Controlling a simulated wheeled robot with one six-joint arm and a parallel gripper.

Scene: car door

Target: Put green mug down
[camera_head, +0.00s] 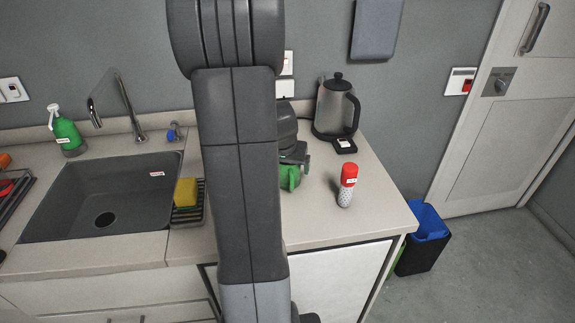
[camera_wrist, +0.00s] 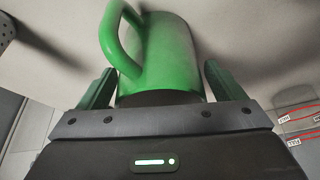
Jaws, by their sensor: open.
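The green mug (camera_wrist: 172,55) stands on the countertop (camera_head: 325,221) and fills the top middle of the wrist view, its handle toward the left. In the head view a part of the mug (camera_head: 290,177) shows just right of my arm; the rest is hidden behind the arm. My gripper (camera_wrist: 155,85) is open, with one finger on each side of the mug. The fingers look apart from the mug's sides, though the contact on the left is hard to judge. In the head view part of my gripper (camera_head: 297,154) shows above the mug.
A red-capped shaker (camera_head: 347,185) stands right of the mug, and a kettle (camera_head: 336,108) stands behind it. A sponge (camera_head: 186,192) on a rack and the sink (camera_head: 100,197) lie to the left. Counter near the front right corner is clear. A bin (camera_head: 424,241) stands beyond its edge.

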